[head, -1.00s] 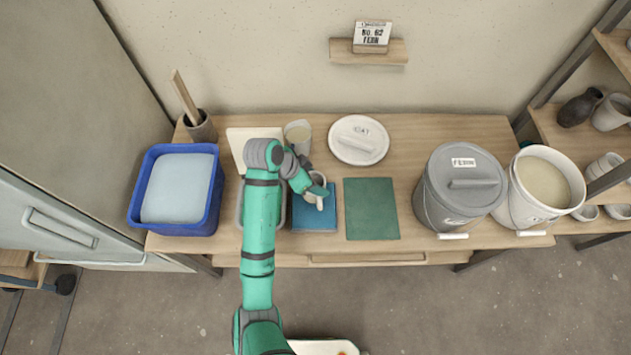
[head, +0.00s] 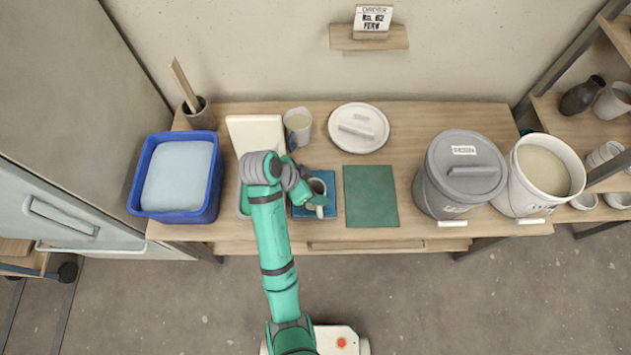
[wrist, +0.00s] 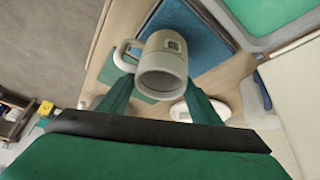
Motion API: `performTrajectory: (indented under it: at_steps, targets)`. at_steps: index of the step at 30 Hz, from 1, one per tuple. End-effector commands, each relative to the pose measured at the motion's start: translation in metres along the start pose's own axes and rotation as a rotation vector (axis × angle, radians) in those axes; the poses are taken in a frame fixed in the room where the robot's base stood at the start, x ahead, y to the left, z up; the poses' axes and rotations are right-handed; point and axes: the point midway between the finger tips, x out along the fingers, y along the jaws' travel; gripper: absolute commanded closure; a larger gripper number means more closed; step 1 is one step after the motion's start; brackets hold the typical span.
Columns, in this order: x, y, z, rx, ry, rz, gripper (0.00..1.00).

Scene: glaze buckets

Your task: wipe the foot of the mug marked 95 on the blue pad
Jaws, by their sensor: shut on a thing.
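A pale grey mug (head: 319,187) is held over the right part of the blue pad (head: 301,212), with its opening up in the head view. In the wrist view the mug (wrist: 168,62) has its open rim towards the camera, its handle at the left and a small dark mark on its side, too small to read. The blue pad (wrist: 205,45) lies behind it. My gripper (wrist: 160,84) is shut on the mug, one finger on each side; in the head view my gripper (head: 308,188) partly covers it. The foot is hidden, so I cannot tell whether it touches the pad.
A green mat (head: 371,197) lies right of the pad. A lidded grey bucket (head: 440,195) and an open white bucket (head: 515,200) stand farther right. Behind are a cup (head: 298,122) and a white lid (head: 358,128). A blue tub (head: 150,205) is at the left.

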Motion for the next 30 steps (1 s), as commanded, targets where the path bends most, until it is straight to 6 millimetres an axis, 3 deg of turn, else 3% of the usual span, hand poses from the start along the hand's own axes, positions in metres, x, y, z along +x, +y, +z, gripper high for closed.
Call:
performTrajectory:
  at_steps: [13, 30]
  targets:
    - [0.000, 0.004, 0.002, -0.005, -0.008, 0.011, 0.95]
    - [-0.044, 0.005, -0.023, 0.001, -0.005, 0.002, 0.95]
